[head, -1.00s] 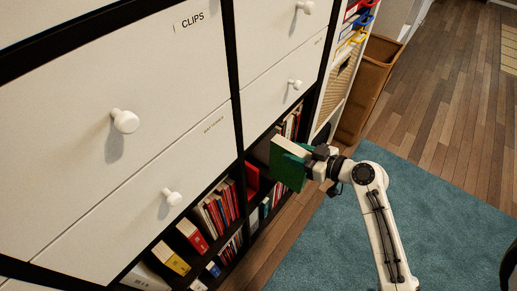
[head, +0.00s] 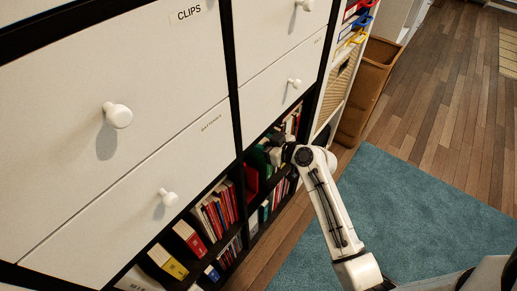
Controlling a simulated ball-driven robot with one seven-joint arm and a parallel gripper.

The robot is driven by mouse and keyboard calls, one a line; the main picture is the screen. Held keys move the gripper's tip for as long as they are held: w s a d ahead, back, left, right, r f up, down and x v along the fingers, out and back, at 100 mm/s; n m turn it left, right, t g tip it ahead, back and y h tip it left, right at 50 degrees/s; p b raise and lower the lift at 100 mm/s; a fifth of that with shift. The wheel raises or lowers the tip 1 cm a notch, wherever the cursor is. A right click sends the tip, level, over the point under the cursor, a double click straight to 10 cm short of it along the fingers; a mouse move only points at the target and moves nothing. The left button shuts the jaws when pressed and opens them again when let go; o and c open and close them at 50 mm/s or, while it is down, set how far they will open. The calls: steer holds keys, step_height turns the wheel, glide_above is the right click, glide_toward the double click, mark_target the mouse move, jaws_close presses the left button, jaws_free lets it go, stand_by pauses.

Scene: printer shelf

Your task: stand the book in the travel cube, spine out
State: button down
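The green book (head: 258,158) is at the mouth of an open shelf cube under the right-hand drawers, partly inside among other books. My gripper (head: 275,154) is right at the cube's front, against the book's outer side. It appears shut on the book, though the fingertips are small and partly hidden. The book's spine direction and its exact tilt cannot be made out. No label naming the travel cube is readable in the head view.
A red book or block (head: 251,181) stands just left of the green book. The neighbouring cube to the left holds several red and white books (head: 215,210). White drawers with knobs (head: 294,82) overhang the cubes. A brown bin (head: 365,95) stands right; the teal rug (head: 400,210) is clear.

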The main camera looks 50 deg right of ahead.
mark_target(256, 161)
steer(key=f, duration=0.3)
steer(key=shift+w+b, duration=0.2)
steer(key=shift+b, duration=0.2)
steer(key=shift+f, duration=0.2)
steer(key=c, duration=0.6)
jaws_free()
steer(key=shift+c, duration=0.2)
steer(key=shift+r, duration=0.1)
